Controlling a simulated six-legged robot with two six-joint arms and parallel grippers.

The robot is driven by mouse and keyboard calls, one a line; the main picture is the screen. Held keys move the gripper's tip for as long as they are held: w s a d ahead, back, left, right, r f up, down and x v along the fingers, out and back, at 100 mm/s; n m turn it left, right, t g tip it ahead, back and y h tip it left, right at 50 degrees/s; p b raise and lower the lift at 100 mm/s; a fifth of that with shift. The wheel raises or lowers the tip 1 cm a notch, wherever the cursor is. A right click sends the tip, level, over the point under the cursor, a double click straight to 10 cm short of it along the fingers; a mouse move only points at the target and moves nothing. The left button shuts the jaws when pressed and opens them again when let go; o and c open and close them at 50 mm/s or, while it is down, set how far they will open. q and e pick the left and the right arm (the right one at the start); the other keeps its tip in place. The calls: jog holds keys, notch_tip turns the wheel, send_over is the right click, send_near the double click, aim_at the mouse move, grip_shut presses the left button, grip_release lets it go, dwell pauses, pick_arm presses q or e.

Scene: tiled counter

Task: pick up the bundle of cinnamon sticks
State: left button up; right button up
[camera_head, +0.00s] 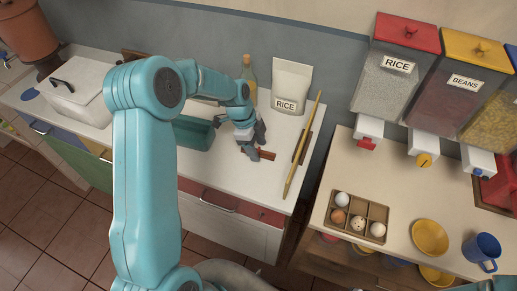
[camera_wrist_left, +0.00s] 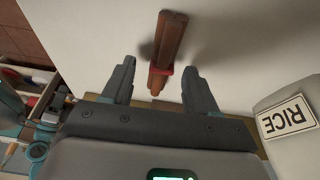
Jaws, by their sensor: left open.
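The bundle of cinnamon sticks (camera_wrist_left: 168,45) is reddish brown with a red band around it. In the left wrist view it lies on the white counter, its near end between the two spread fingers of my left gripper (camera_wrist_left: 158,85), with a gap on each side. In the head view the bundle (camera_head: 266,155) shows as a short brown piece beside my left gripper (camera_head: 252,146), which partly hides it. My left gripper is open and not touching the sticks as far as I can see. My right gripper is not in view.
A rice bag (camera_head: 291,86) stands behind the gripper, with a bottle (camera_head: 248,70) beside it. A long wooden stick (camera_head: 303,145) lies to the right. A green container (camera_head: 193,133) is on the left. An egg tray (camera_head: 352,236) sits on the right counter, across a gap.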

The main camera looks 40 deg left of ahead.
pick_arm(q)
jog(key=shift+f, duration=0.25)
jog(key=shift+w, duration=0.1)
grip_shut()
jog(key=shift+r, duration=0.1)
